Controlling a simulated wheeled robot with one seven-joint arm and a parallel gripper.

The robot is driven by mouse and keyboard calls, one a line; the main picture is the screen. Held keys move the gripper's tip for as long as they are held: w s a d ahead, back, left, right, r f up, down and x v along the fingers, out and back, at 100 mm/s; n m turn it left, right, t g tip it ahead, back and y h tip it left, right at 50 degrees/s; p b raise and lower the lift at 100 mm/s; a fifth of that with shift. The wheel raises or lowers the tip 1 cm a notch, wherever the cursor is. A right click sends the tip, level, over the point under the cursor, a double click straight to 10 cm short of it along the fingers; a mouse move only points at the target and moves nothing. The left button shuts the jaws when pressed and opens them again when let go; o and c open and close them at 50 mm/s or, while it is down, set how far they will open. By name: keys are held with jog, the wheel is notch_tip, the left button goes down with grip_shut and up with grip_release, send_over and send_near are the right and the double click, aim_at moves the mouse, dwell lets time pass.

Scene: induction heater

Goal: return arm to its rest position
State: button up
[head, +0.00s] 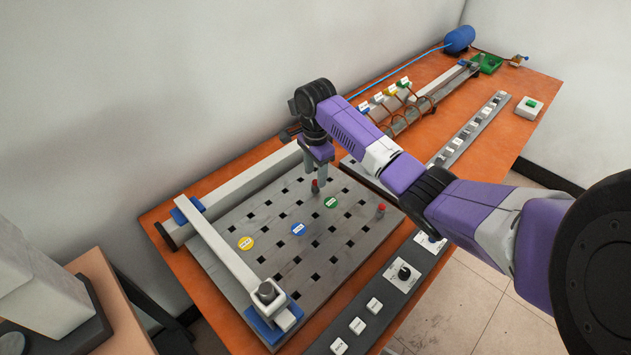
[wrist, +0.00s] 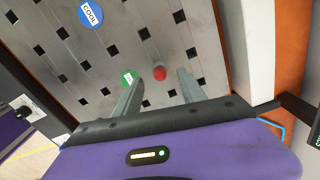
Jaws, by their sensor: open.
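My purple arm reaches over the perforated grey plate (head: 330,262) from the right. My gripper (head: 319,170) points down above the plate's far part, its two fingers apart. A red-topped peg (head: 315,186) stands just below the fingers in the head view.
Yellow (head: 245,243), blue (head: 298,229) and green (head: 331,202) discs lie on the plate. Another red-topped peg (head: 381,210) stands near its right edge. A light gantry bar (head: 225,252) crosses the left side. Coils (head: 405,112) stand behind; a control strip (head: 392,290) runs along the front.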

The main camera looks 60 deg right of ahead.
jog(key=shift+r, duration=1.7)
jog(key=shift+s, duration=0.1)
